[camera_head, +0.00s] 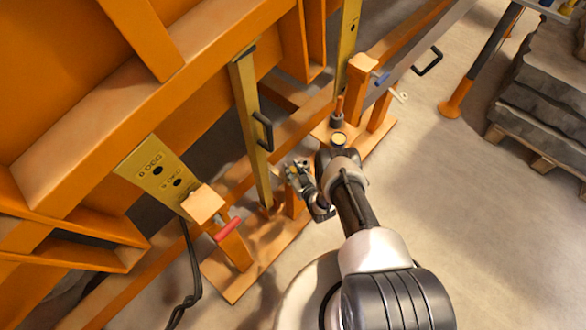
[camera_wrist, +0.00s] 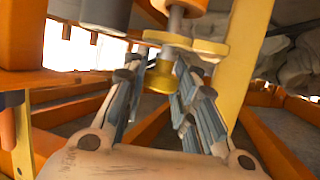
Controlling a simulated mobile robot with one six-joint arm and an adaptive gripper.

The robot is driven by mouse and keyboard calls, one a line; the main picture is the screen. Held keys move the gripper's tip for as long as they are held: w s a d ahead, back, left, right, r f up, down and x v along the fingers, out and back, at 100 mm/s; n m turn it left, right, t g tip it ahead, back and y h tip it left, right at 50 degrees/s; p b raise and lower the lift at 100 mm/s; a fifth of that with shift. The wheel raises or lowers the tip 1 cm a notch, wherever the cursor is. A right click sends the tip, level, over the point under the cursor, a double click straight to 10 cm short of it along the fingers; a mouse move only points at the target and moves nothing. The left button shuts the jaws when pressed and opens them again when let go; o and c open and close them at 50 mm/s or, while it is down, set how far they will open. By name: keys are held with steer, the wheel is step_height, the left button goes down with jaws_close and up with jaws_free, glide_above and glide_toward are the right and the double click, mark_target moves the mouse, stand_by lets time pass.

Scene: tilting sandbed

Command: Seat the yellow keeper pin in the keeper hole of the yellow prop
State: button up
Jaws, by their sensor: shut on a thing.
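The yellow prop (camera_head: 250,120) is a long, slanted yellow bar with a black handle, standing beside the orange frame. A yellow bar that looks like this prop crosses the right of the wrist view (camera_wrist: 243,65). My gripper (camera_head: 299,177) is close to the right of the prop's lower part. In the wrist view my gripper (camera_wrist: 160,95) is shut on the yellow keeper pin (camera_wrist: 160,77), whose brass-yellow end shows between the fingers. A grey shaft with a yellow flange stands just beyond it; I cannot tell whether they touch. The keeper hole cannot be made out.
A yellow plate (camera_head: 160,174) marked in degrees has dark holes. A red handle (camera_head: 227,230) and a blue handle (camera_head: 380,78) sit at orange posts. A black cable (camera_head: 189,275) hangs at lower left. A stone stack on a pallet (camera_head: 540,150) stands right; the floor before it is clear.

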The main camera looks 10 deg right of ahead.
steer(key=o, duration=1.2)
steer(key=shift+s, duration=0.1)
steer(key=v, duration=1.1)
steer(key=shift+s+d+r, duration=0.15)
steer(key=shift+s, duration=0.2)
